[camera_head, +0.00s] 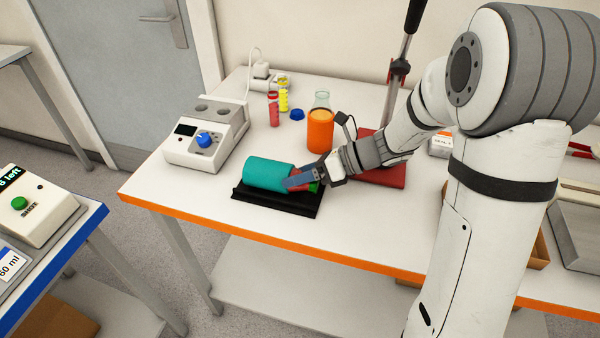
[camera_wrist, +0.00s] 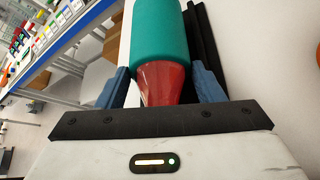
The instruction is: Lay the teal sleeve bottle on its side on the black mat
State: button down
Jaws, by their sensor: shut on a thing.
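The teal sleeve bottle (camera_head: 268,174) lies on its side over the black mat (camera_head: 290,204), its teal end to the left and its red neck part toward my gripper. Whether it rests on the mat or hangs just above it, I cannot tell. My gripper (camera_head: 303,182) is shut on the bottle's red tapered part. In the wrist view the teal sleeve bottle (camera_wrist: 160,35) points away from me, with my gripper's (camera_wrist: 165,84) blue fingers on both sides of its red part. The mat has dark raised rims.
A device with a blue knob (camera_head: 204,140) is at left. A red board (camera_head: 384,176) lies at right under my arm. The table's front strip is clear.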

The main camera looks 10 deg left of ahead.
jog(key=shift+c, duration=1.4)
grip_release()
jog(key=shift+s, duration=0.1)
jog(key=shift+d+r, duration=0.2)
jog(key=shift+d, duration=0.2)
jog(key=v, duration=0.7)
jog(key=s+n+h, duration=0.2)
jog(key=s+n, duration=0.1)
jog(key=s+d+r+n+h, duration=0.1)
jog(key=s+n, duration=0.1)
jog(key=shift+s+d+g+p, duration=0.1)
jog(key=shift+g+p, duration=0.3)
jog(key=s+d+r+n+t+h+p, duration=0.1)
jog(key=s+d+n+t+h, duration=0.3)
jog(key=s+d+n+h, duration=0.5)
jog(key=s+d+r+n, duration=0.1)
jog(key=d+n, duration=0.2)
jog(key=n, duration=0.6)
jog(key=shift+r+n+h, duration=0.3)
jog(key=shift+h, duration=0.1)
